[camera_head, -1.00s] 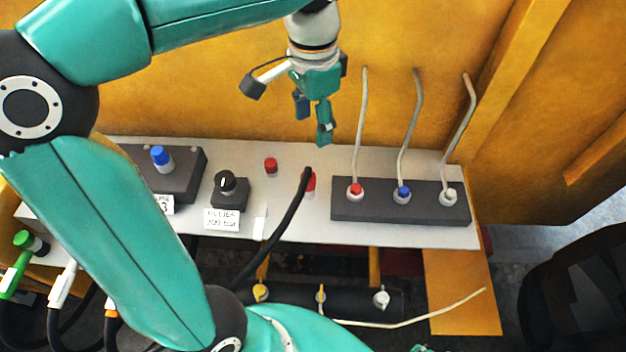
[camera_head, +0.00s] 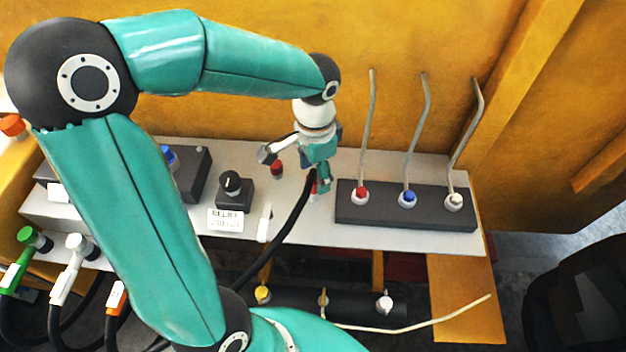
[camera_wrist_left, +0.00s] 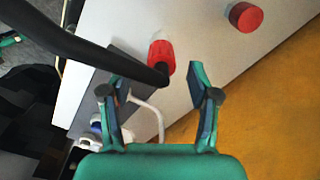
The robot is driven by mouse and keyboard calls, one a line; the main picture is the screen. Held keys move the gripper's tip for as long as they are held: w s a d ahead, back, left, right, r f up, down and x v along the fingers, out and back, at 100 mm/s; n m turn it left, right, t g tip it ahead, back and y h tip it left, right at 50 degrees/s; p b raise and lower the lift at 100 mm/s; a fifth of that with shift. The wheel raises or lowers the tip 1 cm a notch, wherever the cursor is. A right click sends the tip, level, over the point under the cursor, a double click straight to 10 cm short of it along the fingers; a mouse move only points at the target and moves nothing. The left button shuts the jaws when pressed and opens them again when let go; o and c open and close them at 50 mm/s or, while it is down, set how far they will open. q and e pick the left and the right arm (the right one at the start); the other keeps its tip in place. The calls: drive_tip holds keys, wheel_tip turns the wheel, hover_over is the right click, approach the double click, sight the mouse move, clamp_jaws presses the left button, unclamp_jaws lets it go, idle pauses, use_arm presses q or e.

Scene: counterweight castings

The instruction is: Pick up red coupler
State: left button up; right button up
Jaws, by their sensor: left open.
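The red coupler (camera_wrist_left: 160,55) sits on the light grey panel with a black hose (camera_wrist_left: 100,48) at its end. In the wrist view it lies beyond my fingertips, roughly in line with the gap between them. In the head view it is mostly hidden behind my left gripper (camera_head: 321,184), which points down close over it. I cannot tell whether a finger touches the hose. My right gripper is not in view.
A red round cap (camera_wrist_left: 245,17) stands near the coupler. A dark valve block (camera_head: 432,216) with three tall levers is close on the right. A black relief knob (camera_head: 231,185) is on the left. The yellow wall (camera_head: 240,122) rises behind the panel.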

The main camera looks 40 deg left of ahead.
sight(314, 178)
use_arm(q)
drive_tip(key=shift+f, duration=1.55)
drive_tip(key=shift+c, duration=0.3)
clamp_jaws()
